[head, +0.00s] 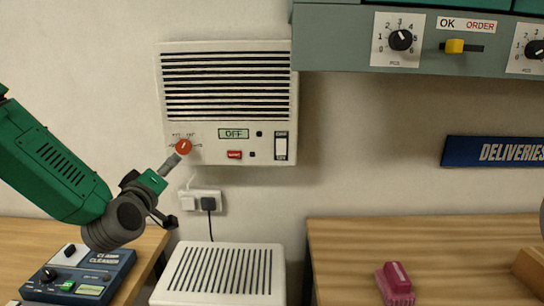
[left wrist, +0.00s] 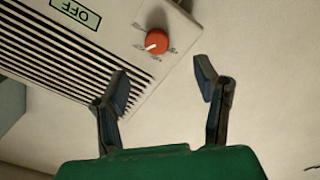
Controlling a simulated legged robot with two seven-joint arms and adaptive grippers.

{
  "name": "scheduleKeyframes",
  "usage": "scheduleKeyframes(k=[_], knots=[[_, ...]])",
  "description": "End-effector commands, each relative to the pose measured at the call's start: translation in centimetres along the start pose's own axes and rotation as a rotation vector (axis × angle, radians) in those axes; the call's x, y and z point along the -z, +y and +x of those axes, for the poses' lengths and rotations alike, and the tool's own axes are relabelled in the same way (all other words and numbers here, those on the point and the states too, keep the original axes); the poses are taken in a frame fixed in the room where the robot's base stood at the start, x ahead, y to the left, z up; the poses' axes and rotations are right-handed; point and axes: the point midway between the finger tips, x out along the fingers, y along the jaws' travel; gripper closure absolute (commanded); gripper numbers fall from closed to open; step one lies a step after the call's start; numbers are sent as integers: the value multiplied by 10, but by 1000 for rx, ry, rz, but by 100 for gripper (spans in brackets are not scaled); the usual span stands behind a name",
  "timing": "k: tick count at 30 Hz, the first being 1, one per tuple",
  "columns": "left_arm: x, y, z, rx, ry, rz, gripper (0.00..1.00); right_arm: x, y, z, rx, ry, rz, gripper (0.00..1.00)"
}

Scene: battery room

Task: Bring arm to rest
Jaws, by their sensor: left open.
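My left arm, green and dark grey, comes in from the left in the head view. Its left gripper (head: 168,192) is open and empty in front of the wall, just below a white heater unit (head: 228,102). The unit has a red knob (head: 183,147) and a small display reading OFF (head: 233,133). In the left wrist view the two dark fingers of the left gripper (left wrist: 161,82) stand apart with nothing between them. The red knob (left wrist: 156,41) lies beyond the fingertips, with no visible contact. My right gripper is not in view.
A blue cleaner device (head: 80,275) sits on the left wooden table (head: 150,245). A white slatted box (head: 222,272) stands between the tables. A pink object (head: 396,281) lies on the right table (head: 345,240). A grey-green control panel (head: 335,40) hangs above.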

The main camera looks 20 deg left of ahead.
Motion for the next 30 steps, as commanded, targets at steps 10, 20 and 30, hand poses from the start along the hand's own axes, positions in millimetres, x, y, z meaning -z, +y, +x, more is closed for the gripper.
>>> scheduleKeyframes(k=[10,20,30], knots=[[-120,-74,-48,140,-350,220,44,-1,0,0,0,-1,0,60],[-255,-204,-216,350,-982,557,44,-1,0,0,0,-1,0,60],[-279,-282,-401,493,-1541,790,44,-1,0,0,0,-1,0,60]])
